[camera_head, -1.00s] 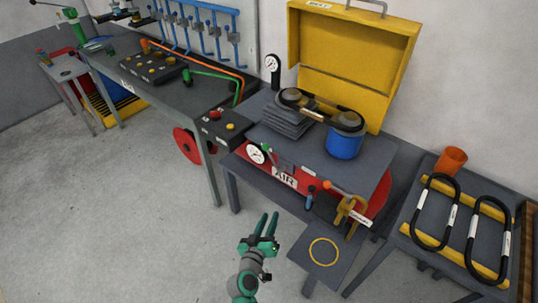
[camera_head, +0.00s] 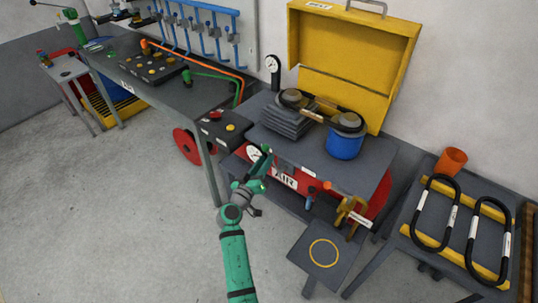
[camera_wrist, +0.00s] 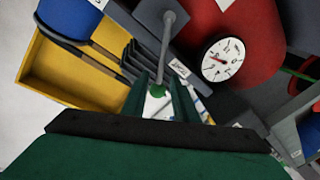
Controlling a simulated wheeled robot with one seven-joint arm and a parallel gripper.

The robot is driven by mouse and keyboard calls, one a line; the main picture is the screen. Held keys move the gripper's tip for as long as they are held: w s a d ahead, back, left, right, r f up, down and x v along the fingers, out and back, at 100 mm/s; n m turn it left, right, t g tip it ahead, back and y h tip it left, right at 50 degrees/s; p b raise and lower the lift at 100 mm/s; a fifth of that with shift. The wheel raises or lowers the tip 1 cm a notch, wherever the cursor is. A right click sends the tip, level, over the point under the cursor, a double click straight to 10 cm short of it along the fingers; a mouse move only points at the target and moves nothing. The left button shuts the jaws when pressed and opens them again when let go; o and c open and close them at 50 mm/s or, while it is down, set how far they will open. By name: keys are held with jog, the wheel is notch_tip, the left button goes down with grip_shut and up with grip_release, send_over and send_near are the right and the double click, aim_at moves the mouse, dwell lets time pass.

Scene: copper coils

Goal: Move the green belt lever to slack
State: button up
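The green belt lever shows in the wrist view as a grey rod (camera_wrist: 165,50) rising from a dark plate, with a green knob (camera_wrist: 157,91) at its end. The knob lies between the two fingers of my gripper (camera_wrist: 161,98). The fingers are apart, and I cannot tell whether either touches the knob. In the head view my gripper (camera_head: 263,163) is at the front left of the compressor bench, beside the white dial gauge, and hides the lever there.
The red AIR tank (camera_head: 286,179) is under the bench top (camera_head: 362,165). The gauge (camera_wrist: 223,60) is close to the lever. An orange-tipped lever (camera_head: 328,186) and a yellow clamp (camera_head: 350,212) are to the right. A low plate (camera_head: 305,263) stands in front; the floor at left is clear.

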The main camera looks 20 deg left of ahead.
jog(key=shift+w+d, duration=0.15)
jog(key=shift+w, duration=0.95)
jog(key=shift+w+d, duration=0.1)
jog(key=shift+w, duration=0.95)
grip_shut()
jog(key=shift+a, duration=0.1)
